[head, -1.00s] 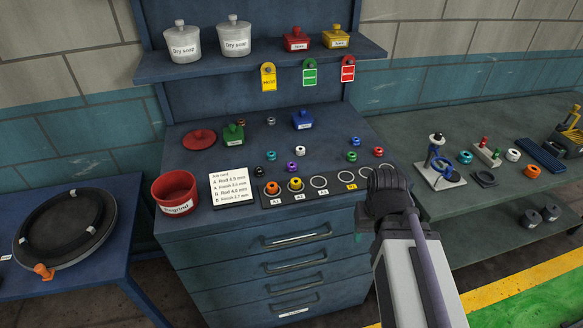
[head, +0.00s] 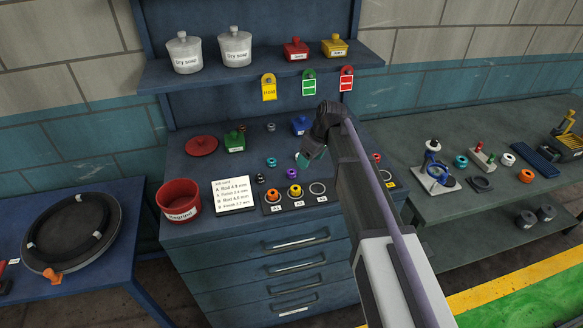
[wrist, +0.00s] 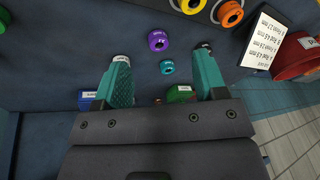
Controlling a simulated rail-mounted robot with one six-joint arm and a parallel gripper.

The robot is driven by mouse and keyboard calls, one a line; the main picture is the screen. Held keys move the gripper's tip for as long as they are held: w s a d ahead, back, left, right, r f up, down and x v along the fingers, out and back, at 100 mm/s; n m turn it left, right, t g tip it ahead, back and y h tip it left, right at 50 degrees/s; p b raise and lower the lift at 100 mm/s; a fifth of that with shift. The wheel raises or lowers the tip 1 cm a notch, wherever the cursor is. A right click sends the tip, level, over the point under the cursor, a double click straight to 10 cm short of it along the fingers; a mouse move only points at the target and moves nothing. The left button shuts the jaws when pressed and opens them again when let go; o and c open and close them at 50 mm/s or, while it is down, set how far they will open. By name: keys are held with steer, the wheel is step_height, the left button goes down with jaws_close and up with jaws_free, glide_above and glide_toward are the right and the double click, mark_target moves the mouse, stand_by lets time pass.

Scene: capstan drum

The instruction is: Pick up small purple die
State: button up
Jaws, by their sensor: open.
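The small purple die (head: 291,173), a ring with a dark hole, sits on the blue bench top behind the die rack. In the wrist view the purple die (wrist: 158,40) lies near the top, a little beyond the fingertips and between their lines. My gripper (head: 303,160) reaches over the bench from the right, behind and slightly right of the die in the head view. Its two teal fingers (wrist: 162,55) are spread apart with nothing held. A small teal die (wrist: 167,67) shows between the fingertips, close to the purple one.
The die rack (head: 258,197) holds orange and yellow dies in front. Green (head: 235,138) and blue pots (head: 300,125) stand behind. The job card (head: 232,193) and red bin (head: 178,200) are left.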

steer(key=w+a+n, duration=0.2)
steer(key=w+n, duration=0.1)
steer(key=w, duration=0.1)
steer(key=n+y+b, duration=0.1)
steer(key=n+b, duration=0.2)
steer(key=b, duration=0.3)
glide_above(291, 171)
steer(key=d, duration=0.2)
steer(key=f, duration=0.5)
steer(key=shift+s+d, duration=0.15)
steer(key=shift+s, duration=0.1)
steer(key=b+x, duration=0.4)
steer(key=x, duration=0.1)
steer(key=shift+f+b, duration=0.15)
steer(key=shift+b, duration=0.2)
steer(key=shift+s+r, duration=0.1)
steer(key=shift+r, duration=0.15)
steer(key=shift+c, duration=0.6)
steer(key=c, duration=0.9)
steer(key=shift+p, duration=0.3)
steer(key=shift+c, duration=0.2)
